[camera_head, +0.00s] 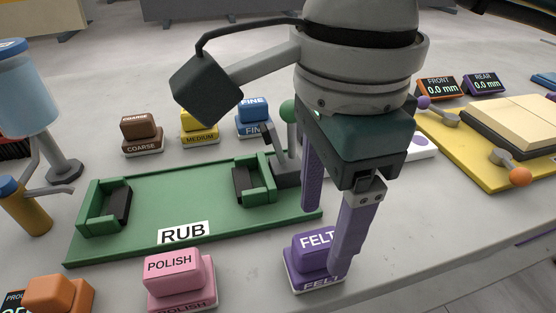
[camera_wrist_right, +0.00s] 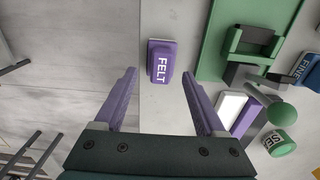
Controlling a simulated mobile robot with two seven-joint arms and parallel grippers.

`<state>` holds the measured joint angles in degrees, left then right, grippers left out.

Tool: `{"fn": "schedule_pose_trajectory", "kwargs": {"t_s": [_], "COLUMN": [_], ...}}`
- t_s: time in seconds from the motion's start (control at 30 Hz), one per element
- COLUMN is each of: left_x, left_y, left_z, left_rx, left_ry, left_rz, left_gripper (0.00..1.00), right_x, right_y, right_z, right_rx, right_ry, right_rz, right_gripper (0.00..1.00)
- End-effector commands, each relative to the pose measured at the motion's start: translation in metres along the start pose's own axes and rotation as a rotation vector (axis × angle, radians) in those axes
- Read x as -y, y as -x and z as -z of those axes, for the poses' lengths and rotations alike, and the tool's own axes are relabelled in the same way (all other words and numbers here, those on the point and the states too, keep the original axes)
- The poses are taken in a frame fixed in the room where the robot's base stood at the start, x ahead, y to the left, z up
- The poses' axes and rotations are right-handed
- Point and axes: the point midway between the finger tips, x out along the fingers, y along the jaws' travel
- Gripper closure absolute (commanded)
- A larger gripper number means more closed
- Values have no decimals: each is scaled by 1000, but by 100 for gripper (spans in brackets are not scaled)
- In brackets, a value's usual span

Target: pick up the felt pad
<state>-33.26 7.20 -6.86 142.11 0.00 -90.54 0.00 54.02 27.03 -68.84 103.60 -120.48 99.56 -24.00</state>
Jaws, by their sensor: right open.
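The felt pad (camera_head: 308,251) is a purple block labelled FELT, sitting on a small labelled base near the slab's front edge. It also shows in the right wrist view (camera_wrist_right: 161,62), upper middle, beyond and between the fingertips. My right gripper (camera_head: 327,230) has two purple fingers, spread apart with nothing between them. In the head view one finger passes in front of the pad's right side; I cannot tell whether it touches. The right wrist view shows the right gripper (camera_wrist_right: 162,85) open, with the pad ahead of it. My left gripper is not in view.
A green RUB fixture (camera_head: 150,235) lies behind the pad. A pink POLISH block (camera_head: 175,277) stands to its left. COARSE (camera_head: 141,133), MEDIUM (camera_head: 199,126) and FINE (camera_head: 253,115) blocks stand behind the fixture. A yellow plate (camera_head: 470,150) with a pale slab is at right.

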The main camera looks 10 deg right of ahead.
Motion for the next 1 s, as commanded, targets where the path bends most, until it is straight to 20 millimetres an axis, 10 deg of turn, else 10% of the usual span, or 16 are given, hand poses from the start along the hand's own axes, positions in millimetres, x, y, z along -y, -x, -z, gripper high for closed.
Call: {"fn": "schedule_pose_trajectory", "kwargs": {"t_s": [0.5, 1.0], "left_x": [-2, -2], "left_y": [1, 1], "left_z": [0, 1], "left_rx": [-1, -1], "left_ry": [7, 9], "left_rz": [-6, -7], "left_gripper": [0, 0], "right_x": [2, 1], "right_y": [-41, -41], "right_z": [-1, -1], "right_rx": [2, 2], "right_ry": [0, 0], "right_rz": [-1, -1], "right_gripper": [28, 83]}}
